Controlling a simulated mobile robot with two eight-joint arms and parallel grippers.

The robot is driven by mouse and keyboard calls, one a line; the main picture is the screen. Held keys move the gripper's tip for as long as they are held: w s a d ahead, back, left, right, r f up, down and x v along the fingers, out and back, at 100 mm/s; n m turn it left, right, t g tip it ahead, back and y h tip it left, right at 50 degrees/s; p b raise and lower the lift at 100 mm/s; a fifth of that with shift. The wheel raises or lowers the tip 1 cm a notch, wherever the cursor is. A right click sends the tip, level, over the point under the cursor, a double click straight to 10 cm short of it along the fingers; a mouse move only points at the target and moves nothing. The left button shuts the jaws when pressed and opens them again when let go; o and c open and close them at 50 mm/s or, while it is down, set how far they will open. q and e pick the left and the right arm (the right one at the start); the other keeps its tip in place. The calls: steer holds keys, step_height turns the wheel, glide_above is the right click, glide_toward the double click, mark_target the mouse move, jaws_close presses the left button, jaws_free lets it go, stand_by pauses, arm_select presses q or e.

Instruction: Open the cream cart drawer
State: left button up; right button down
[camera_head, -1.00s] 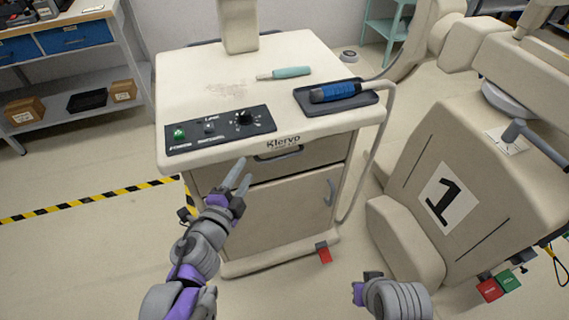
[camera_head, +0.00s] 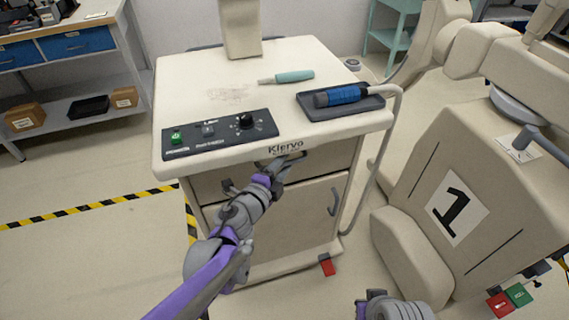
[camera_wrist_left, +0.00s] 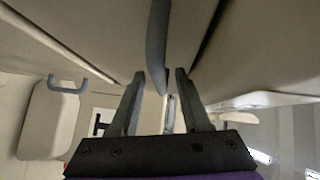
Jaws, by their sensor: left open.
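The cream cart (camera_head: 168,95) stands in front of me, with its drawer front (camera_head: 325,157) just below the top and its label. The drawer looks closed. My left gripper (camera_head: 282,163) is at the drawer's dark grey handle, which it mostly hides in the head view. In the left wrist view the handle (camera_wrist_left: 157,40) runs between the two spread fingers of my left gripper (camera_wrist_left: 159,78). The fingers are open, one on each side of the handle, not visibly closed on it. My right gripper (camera_head: 372,297) is low at the bottom edge, its fingers hardly visible.
Below the drawer is a cart door with its own handle (camera_head: 335,202). A control panel (camera_head: 220,133), a teal-handled tool (camera_head: 292,76) and a blue-gripped device (camera_head: 340,95) on a tray (camera_head: 370,103) lie on top. A large machine marked 1 (camera_head: 420,170) stands close on the right.

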arm_select(q)
steer(key=shift+w, duration=0.1)
jaws_close()
stand_by(1.4)
